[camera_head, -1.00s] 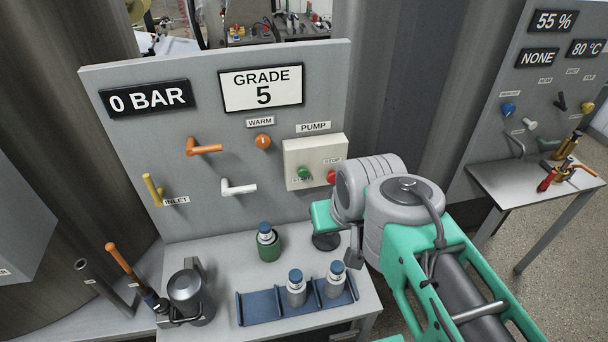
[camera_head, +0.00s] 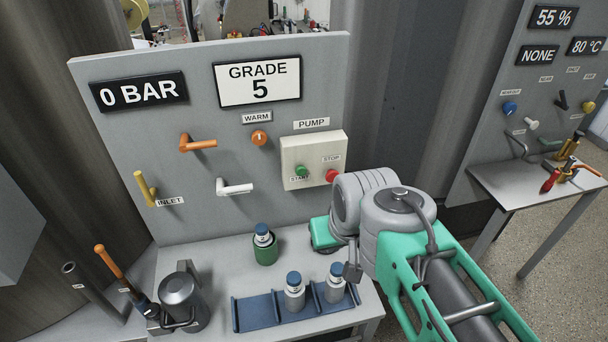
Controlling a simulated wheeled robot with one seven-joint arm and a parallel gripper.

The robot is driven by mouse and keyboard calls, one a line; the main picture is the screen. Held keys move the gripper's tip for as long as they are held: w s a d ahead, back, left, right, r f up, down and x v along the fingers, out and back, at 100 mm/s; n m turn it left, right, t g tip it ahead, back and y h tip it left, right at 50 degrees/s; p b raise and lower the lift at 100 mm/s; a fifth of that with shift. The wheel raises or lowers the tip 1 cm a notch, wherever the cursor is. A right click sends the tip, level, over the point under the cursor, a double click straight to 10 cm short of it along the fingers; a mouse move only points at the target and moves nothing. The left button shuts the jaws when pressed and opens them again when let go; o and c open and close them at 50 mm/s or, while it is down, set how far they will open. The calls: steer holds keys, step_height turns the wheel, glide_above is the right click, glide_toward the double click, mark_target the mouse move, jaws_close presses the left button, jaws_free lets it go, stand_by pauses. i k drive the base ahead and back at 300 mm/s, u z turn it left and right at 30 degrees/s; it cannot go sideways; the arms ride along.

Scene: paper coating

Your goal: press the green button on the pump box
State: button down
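The pump box (camera_head: 313,150) is a cream box on the grey panel under a "PUMP" label. Its green button (camera_head: 301,171), labelled START, is on the lower left of its face, clear in view. A red STOP button (camera_head: 332,176) is to the right of it. My arm reaches in from the lower right, with its grey wrist joint just below and right of the box. The green end of my arm is below the box, apart from the green button. My gripper's fingers are hidden behind the wrist, so its opening does not show.
On the bench (camera_head: 220,255) stand a bottle in a green holder (camera_head: 265,250), a blue rack (camera_head: 258,312) with two bottles, and a metal jug (camera_head: 182,298). Orange (camera_head: 197,143), white (camera_head: 236,187) and yellow (camera_head: 146,188) handles project from the panel (camera_head: 120,150).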

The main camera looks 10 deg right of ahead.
mark_target(300, 170)
steer(key=k, duration=1.25)
steer(key=u, duration=0.75)
steer(key=i, duration=1.5)
steer(key=z, duration=0.2)
